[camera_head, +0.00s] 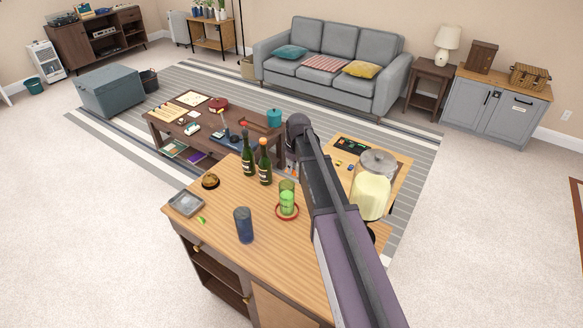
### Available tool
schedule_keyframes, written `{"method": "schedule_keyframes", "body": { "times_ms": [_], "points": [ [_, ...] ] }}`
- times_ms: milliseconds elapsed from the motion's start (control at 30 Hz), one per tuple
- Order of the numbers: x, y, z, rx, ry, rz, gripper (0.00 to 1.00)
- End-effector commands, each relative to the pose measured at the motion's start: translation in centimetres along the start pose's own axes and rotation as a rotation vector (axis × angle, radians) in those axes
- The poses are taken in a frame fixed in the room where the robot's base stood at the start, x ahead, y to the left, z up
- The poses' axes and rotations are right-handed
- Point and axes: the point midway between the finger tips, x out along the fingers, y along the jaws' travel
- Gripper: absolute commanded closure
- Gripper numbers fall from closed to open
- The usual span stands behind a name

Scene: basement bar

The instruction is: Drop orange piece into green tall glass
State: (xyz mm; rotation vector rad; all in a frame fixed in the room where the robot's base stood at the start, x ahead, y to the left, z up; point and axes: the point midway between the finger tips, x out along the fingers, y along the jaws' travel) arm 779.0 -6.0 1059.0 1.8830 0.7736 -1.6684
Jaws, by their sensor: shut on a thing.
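A small green piece (201,220), perhaps lime, lies near the left edge of the bar top.
Two dark bottles (265,163) stand behind the glass. A dark blue tumbler (244,225) stands to its front left. A grey tray (186,204) and a brown bowl (210,181) are at left. A jar of pale yellow liquid (370,194) is right of my arm. Bare wood (235,195) lies between.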

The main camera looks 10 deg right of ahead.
Motion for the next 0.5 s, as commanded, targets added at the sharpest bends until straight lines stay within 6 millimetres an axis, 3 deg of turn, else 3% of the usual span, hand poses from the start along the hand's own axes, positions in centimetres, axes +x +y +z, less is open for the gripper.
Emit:
{"method": "schedule_keyframes", "body": {
  "times_ms": [500],
  "points": [
    [4.0,-0.1,0.4,-0.001,0.0,0.0,1.0]
  ]
}}
